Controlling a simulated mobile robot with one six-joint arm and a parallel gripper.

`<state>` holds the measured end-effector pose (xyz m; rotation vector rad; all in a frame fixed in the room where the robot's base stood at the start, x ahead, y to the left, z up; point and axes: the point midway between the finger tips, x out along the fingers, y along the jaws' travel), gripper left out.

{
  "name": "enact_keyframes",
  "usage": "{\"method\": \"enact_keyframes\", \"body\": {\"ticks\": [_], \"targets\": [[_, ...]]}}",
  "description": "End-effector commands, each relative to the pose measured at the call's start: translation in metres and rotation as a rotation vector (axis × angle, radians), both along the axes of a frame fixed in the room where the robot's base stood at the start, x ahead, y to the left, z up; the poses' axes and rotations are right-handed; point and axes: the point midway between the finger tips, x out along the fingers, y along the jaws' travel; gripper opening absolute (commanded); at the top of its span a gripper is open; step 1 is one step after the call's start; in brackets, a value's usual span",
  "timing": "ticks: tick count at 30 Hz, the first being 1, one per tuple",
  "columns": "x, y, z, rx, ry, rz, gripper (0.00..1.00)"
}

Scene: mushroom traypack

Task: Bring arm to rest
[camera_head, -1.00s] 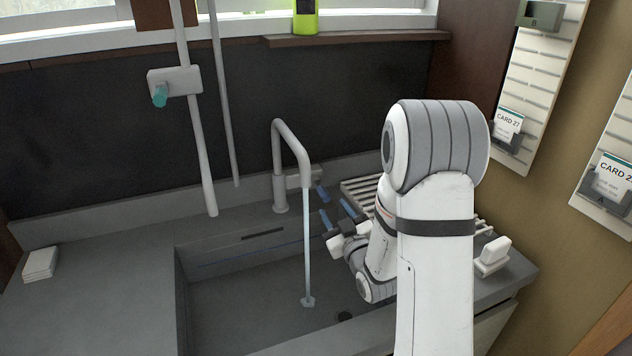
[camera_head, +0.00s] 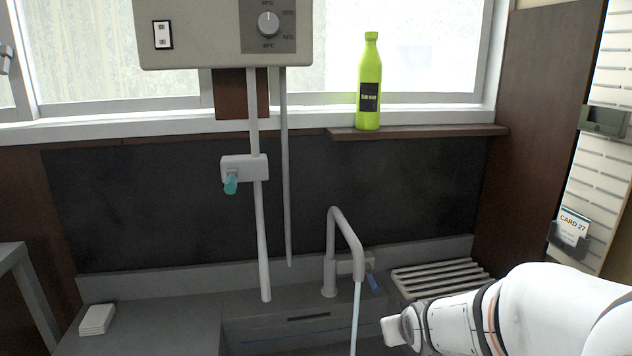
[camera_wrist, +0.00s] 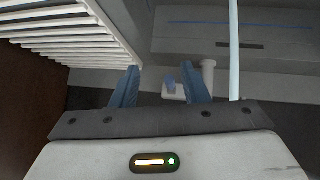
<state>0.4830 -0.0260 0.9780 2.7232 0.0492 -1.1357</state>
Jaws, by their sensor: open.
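My gripper (camera_wrist: 160,84) shows in the wrist view with its two blue fingers apart and nothing held between them. The tap's blue lever (camera_wrist: 171,84) shows beyond the gap, apart from the fingers. In the head view my arm (camera_head: 560,312) reaches in from the lower right, bent low over the sink side. The gripper's fingers cannot be made out clearly there. The tap (camera_head: 333,250) stands at the back of the sink, with its blue lever (camera_head: 374,282) at its right. A pale stream (camera_head: 355,318) runs down from the spout.
A slatted rack (camera_head: 440,278) lies right of the tap, close to my arm; it also fills the upper left of the wrist view (camera_wrist: 70,30). A green bottle (camera_head: 369,90) stands on the shelf. A white stack (camera_head: 97,319) lies on the left counter. A wall unit (camera_head: 215,35) hangs above.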

Motion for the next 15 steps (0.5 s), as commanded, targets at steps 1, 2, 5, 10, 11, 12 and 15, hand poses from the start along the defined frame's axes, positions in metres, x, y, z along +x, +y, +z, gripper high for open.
{"method": "enact_keyframes", "body": {"ticks": [1, 2, 5, 10, 11, 12, 15], "targets": [[-0.014, 0.002, 0.009, 0.01, 0.041, -0.015, 0.41], [-0.022, 0.002, 0.011, 0.015, 0.072, -0.025, 0.41], [-0.054, 0.006, 0.019, 0.04, 0.179, -0.06, 0.41], [-0.111, 0.014, 0.033, 0.081, 0.354, -0.106, 0.41], [-0.121, 0.015, 0.035, 0.088, 0.382, -0.113, 0.41], [-0.133, 0.017, 0.038, 0.096, 0.416, -0.12, 0.41], [-0.157, 0.021, 0.043, 0.113, 0.487, -0.133, 0.41]]}}
